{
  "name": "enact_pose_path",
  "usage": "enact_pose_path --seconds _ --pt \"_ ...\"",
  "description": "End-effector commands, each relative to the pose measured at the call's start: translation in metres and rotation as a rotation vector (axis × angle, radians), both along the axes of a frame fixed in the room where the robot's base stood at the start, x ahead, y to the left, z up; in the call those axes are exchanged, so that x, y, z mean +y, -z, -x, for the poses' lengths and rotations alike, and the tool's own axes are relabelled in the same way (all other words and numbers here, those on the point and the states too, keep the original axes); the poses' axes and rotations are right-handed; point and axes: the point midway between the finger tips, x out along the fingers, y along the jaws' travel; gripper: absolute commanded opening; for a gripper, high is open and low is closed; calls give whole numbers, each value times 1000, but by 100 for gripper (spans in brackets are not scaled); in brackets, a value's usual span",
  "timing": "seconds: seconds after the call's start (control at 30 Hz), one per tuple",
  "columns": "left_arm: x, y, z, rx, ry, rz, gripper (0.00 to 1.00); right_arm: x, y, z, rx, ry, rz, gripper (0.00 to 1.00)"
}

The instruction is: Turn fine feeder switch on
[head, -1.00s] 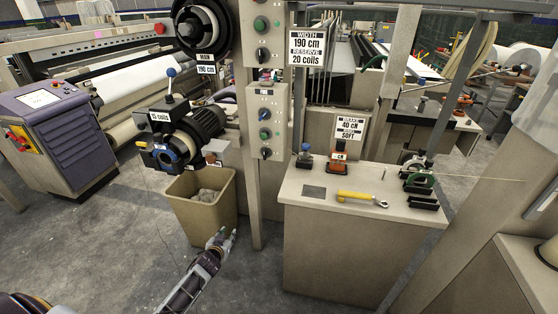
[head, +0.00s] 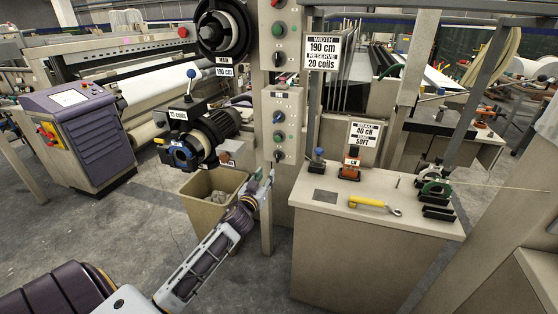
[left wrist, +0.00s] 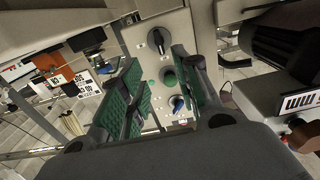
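A grey switch box (head: 281,100) is on the post, with a blue-marked knob (head: 279,116), a green button (head: 279,136) and a black rotary knob (head: 279,155) below. The left wrist view shows this panel flipped: black knob (left wrist: 158,40), green button (left wrist: 168,77), blue-marked knob (left wrist: 177,103). Its small labels are unreadable, so I cannot tell which is the fine feeder switch. My left gripper (head: 263,180) is just below the box, apart from it. In the left wrist view its green-padded fingers (left wrist: 163,95) are spread and empty. My right gripper is not in view.
An upper switch box (head: 278,35) is above on the post. Left of the post are a dark motor unit (head: 218,124) and a tan bin (head: 202,214). A cabinet (head: 375,255) with a yellow-handled tool (head: 366,202) stands right. The floor in front is clear.

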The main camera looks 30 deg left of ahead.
Motion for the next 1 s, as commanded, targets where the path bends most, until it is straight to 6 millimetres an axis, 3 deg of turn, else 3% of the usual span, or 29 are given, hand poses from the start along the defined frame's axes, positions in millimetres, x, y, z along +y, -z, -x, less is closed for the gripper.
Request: enact_pose_path --seconds 0.37,1.0 --pt "1 1 -6 1 0 -1 32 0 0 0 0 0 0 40" --pt "12 0 -52 1 0 0 32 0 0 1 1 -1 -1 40"
